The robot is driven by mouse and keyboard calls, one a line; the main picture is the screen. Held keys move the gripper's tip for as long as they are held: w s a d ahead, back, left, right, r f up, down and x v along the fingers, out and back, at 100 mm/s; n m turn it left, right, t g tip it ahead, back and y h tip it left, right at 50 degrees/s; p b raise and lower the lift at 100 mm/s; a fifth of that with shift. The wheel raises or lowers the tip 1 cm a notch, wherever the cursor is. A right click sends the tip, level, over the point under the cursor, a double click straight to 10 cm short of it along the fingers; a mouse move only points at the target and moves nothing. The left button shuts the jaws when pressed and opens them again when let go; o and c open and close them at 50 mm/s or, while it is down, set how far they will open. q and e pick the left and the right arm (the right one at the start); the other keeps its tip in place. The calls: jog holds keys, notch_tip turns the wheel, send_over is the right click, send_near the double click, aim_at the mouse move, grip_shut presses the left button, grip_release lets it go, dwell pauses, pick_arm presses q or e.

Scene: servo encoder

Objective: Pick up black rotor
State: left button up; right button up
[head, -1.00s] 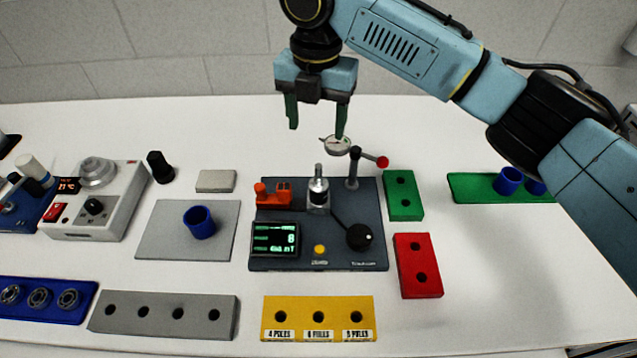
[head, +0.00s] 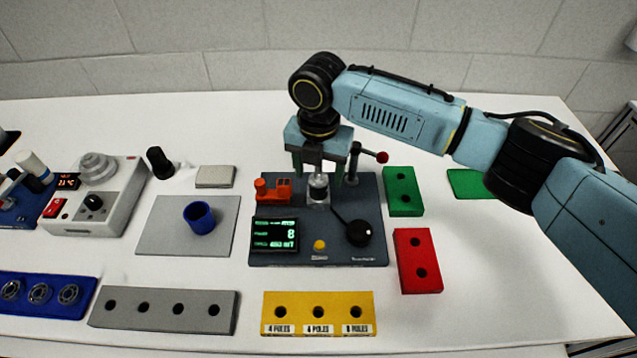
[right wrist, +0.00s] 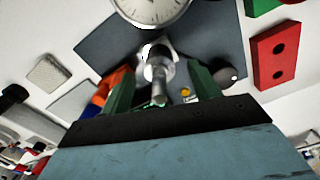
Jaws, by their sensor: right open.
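A rotor with a silver shaft and a dark band around its body (head: 318,191) stands upright on the dark test station (head: 285,212). My right gripper (head: 318,174) is open above it, pointing down, with one green finger on each side of the shaft. In the right wrist view the shaft (right wrist: 159,88) stands between the two fingers (right wrist: 160,88), apparently with a gap on both sides. The gripper partly hides the top of the shaft in the head view. My left gripper is not in view.
On the station are an orange block (head: 273,189), a black knob (head: 360,233) and a post with a red-tipped lever (head: 382,157). A dial gauge (right wrist: 152,8) is close by the fingers. Green (head: 403,191), red (head: 418,261) and yellow (head: 291,300) hole blocks surround the station.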

jog(key=shift+f, duration=0.15)
grip_shut()
dwell(0.4)
jog(key=shift+r, duration=0.2)
